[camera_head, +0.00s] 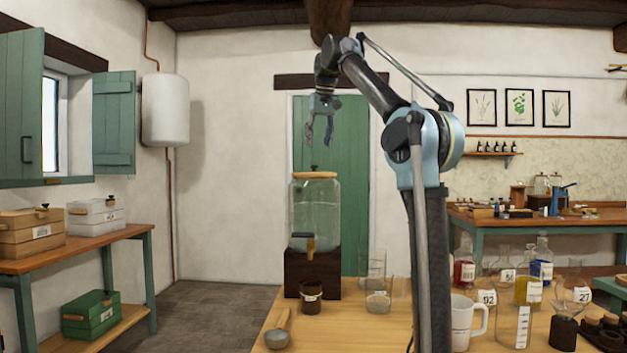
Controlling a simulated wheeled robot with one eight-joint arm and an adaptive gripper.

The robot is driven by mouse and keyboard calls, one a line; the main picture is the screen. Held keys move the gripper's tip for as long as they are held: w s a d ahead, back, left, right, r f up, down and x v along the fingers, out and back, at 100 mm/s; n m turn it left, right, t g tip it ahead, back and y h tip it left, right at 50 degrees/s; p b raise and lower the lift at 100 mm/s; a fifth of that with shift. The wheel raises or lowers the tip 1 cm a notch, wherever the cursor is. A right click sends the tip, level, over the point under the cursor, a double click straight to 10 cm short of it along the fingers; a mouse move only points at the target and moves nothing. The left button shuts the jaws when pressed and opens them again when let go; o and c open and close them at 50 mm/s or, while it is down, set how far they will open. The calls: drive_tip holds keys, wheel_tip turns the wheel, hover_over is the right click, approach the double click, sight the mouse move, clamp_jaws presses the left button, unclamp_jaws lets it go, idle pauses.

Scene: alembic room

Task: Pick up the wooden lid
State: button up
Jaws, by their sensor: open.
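The wooden lid (315,174) is a flat brown disc with a small dark knob. It sits on top of a large clear glass jar (315,215) with a spigot at its front. The jar stands on a dark wooden block (312,272) at the back left of the table. My gripper (319,144) points down above the lid, open and empty, with its fingers apart. It appears a little above the knob, though the depth between them is hard to judge.
Bottles, a white mug (466,322) and a measuring vessel (515,325) crowd the table's right side. My arm hides part of the table. Space above the jar is free.

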drive_tip(key=x, duration=0.3)
drive_tip(key=shift+f, duration=0.25)
drive_tip(key=shift+s+x, duration=0.1)
drive_tip(key=shift+x, duration=1.25)
drive_tip(key=shift+s+x, duration=0.15)
drive_tip(key=shift+x, duration=1.2)
drive_tip(key=shift+a, duration=0.2)
clamp_jaws()
